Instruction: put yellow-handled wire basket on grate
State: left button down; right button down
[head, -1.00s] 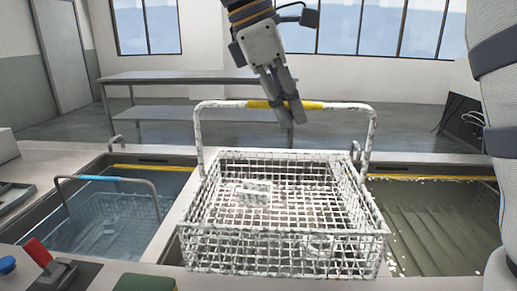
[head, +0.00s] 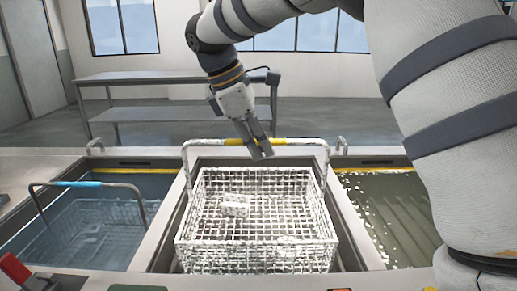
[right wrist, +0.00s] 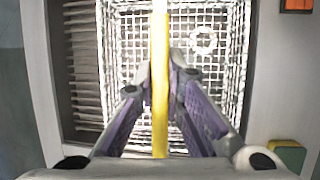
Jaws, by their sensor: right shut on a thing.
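The white wire basket (head: 205,232) hangs upright over the middle tank opening in the head view. Its handle has a yellow grip (head: 283,142). My right gripper (head: 259,146) is shut on the yellow grip from above. In the right wrist view the yellow handle (right wrist: 160,60) runs between the fingers of the right gripper (right wrist: 160,85), with the basket mesh (right wrist: 212,85) below. A small pale part (head: 236,205) lies in the basket. A slatted surface (right wrist: 86,65) shows beside the basket; I cannot tell whether it is the grate. My left gripper is out of view.
The left tank (head: 22,228) holds liquid and another basket with a blue-gripped handle (head: 80,184). The right tank (head: 372,171) holds murky liquid over a ribbed bottom. A red switch (head: 14,268) stands at the near left. A grey table (head: 150,77) stands behind.

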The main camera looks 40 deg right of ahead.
jog(key=shift+s, duration=0.25)
jog(key=shift+w+d, duration=0.1)
jog(key=shift+w, duration=0.05)
jog(key=c, duration=1.7)
grip_release()
jog(key=shift+w+f, duration=0.2)
jog(key=shift+w, duration=0.05)
jog(key=shift+s+r, duration=0.1)
jog(key=shift+s, duration=0.05)
